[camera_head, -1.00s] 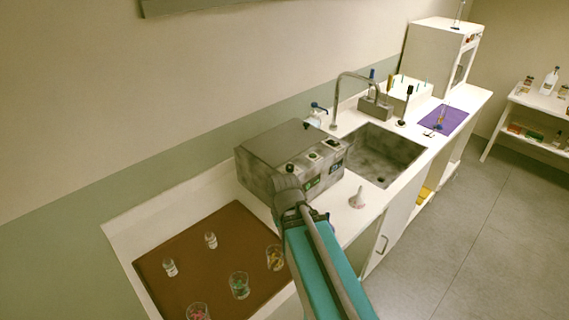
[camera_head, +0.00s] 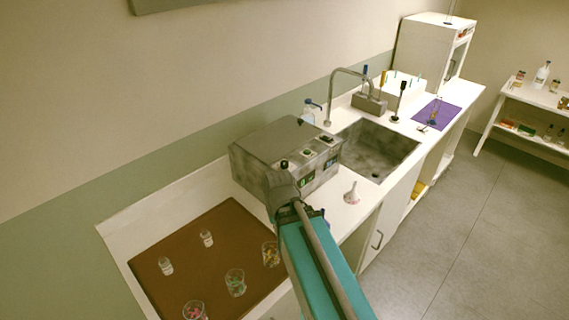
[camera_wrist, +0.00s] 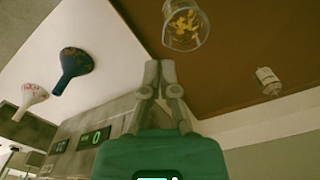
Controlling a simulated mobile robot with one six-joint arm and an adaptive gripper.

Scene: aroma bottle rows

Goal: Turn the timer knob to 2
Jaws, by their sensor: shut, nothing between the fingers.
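A grey box-shaped device (camera_head: 270,146) stands on the counter with black knobs along its top front edge, including a near knob (camera_head: 284,163). Green displays (camera_head: 304,182) are on its front face. Which knob is the timer, and its setting, cannot be read. In the wrist view, a display (camera_wrist: 95,138) on the device front reads 0. My gripper (camera_wrist: 154,66) is shut and empty, in front of the device, with its fingertips seen against the counter edge and brown mat. My arm hides the fingers in the head view. No knob shows clearly in the wrist view.
A blue funnel (camera_wrist: 72,64) and a pale funnel (camera_wrist: 29,97) stand beside the device. A beaker with yellow pieces (camera_wrist: 184,24) and a small bottle (camera_wrist: 268,80) are on the brown mat (camera_head: 205,248). A sink (camera_head: 378,150) lies right of the device.

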